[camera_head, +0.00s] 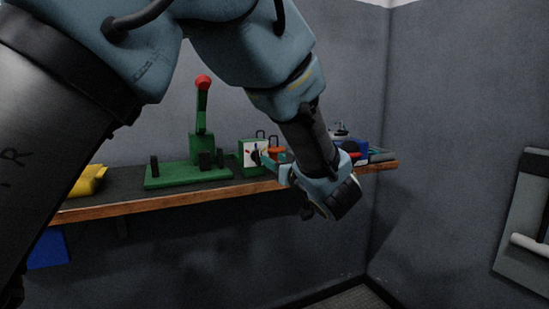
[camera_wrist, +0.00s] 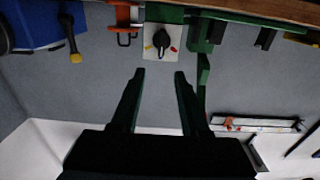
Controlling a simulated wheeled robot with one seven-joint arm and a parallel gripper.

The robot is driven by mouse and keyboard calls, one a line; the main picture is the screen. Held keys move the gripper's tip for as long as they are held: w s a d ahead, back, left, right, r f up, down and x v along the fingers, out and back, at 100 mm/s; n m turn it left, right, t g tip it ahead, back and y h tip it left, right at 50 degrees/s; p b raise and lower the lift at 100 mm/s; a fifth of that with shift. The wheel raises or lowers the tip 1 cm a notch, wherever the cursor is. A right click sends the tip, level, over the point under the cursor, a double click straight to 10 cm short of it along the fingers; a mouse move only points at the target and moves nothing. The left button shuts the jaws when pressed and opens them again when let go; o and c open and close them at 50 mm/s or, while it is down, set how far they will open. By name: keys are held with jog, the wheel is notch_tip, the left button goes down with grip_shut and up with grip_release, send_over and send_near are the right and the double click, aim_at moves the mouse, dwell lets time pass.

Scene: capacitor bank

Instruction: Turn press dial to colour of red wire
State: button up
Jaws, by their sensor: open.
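The press dial is a black knob (camera_wrist: 160,39) on a pale plate (camera_wrist: 174,55) with a yellow mark at its left and a red mark at its right in the wrist view. In the head view the plate (camera_head: 250,148) is on a green box beside the green press (camera_head: 190,173), which has a red-tipped lever (camera_head: 202,100). My gripper (camera_wrist: 160,73) is open and empty; its fingers point at the plate and stand apart from the knob. I cannot tell which colour the knob points to. I cannot make out a red wire.
A wooden-edged shelf (camera_head: 130,206) runs along the grey wall. An orange part (camera_wrist: 124,17) and a blue box (camera_wrist: 38,22) with a yellow-tipped lever (camera_wrist: 75,57) are next to the plate. A yellow object (camera_head: 88,182) lies at the shelf's left.

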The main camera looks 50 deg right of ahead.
aim_at(259, 152)
jog(key=p+x, duration=0.1)
jog(key=x, duration=0.8)
jog(key=shift+w+d, duration=0.1)
jog(key=shift+w, duration=0.3)
jog(key=c, duration=0.7)
jog(key=shift+f, duration=0.1)
grip_shut()
